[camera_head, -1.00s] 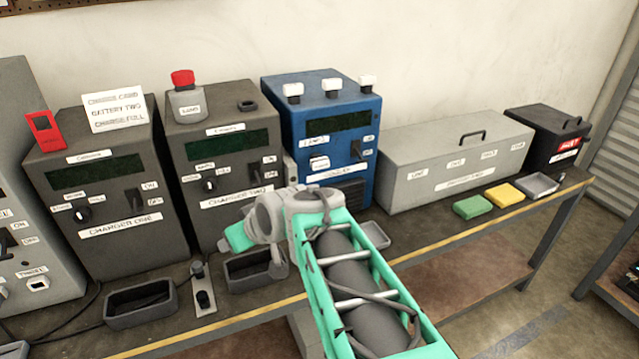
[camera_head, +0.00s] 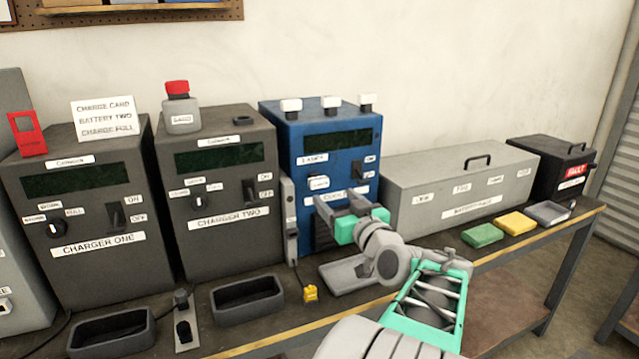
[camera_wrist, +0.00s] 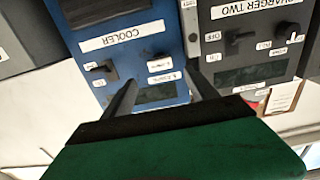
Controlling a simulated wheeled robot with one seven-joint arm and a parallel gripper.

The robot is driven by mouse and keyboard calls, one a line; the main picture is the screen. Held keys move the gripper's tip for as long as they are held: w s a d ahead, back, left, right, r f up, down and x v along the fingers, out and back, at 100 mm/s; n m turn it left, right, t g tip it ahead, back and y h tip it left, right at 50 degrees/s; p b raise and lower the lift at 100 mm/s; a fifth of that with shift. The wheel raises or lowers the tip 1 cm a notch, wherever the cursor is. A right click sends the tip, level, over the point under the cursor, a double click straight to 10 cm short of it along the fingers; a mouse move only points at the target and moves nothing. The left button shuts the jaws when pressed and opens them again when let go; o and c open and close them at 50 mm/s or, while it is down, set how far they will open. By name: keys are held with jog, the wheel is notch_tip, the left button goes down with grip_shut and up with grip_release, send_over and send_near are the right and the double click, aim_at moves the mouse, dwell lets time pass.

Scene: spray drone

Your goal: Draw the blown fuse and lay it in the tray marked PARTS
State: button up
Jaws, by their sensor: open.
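The blue cooler unit (camera_head: 345,150) stands on the bench; its front carries a dark display, switches and white labels. My gripper (camera_head: 337,203) is open in front of the cooler's lower front. In the wrist view my open gripper (camera_wrist: 160,78) has its two fingers pointing toward the cooler (camera_wrist: 150,60), with nothing seen between them. I cannot pick out a fuse for certain; part of the cooler's front is behind my gripper. A grey tray (camera_head: 338,279) lies on the bench below my gripper. Another grey tray (camera_head: 549,214) lies at the right. I cannot read PARTS on either.
Charger two (camera_head: 228,190) and charger one (camera_head: 80,205) stand left of the cooler. A small yellow piece (camera_head: 310,293) lies beside the near tray. A long grey box (camera_head: 455,190), green block (camera_head: 482,235), yellow block (camera_head: 515,222) and black box (camera_head: 550,165) are to the right.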

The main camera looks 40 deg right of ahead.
aim_at(321, 185)
jog(key=p+x, duration=0.1)
jog(key=x, duration=0.7)
jog(key=shift+w+f, duration=0.1)
jog(key=shift+w, duration=0.05)
jog(key=shift+b, duration=0.85)
dwell(0.7)
jog(key=shift+c, duration=0.6)
grip_shut()
dwell(0.4)
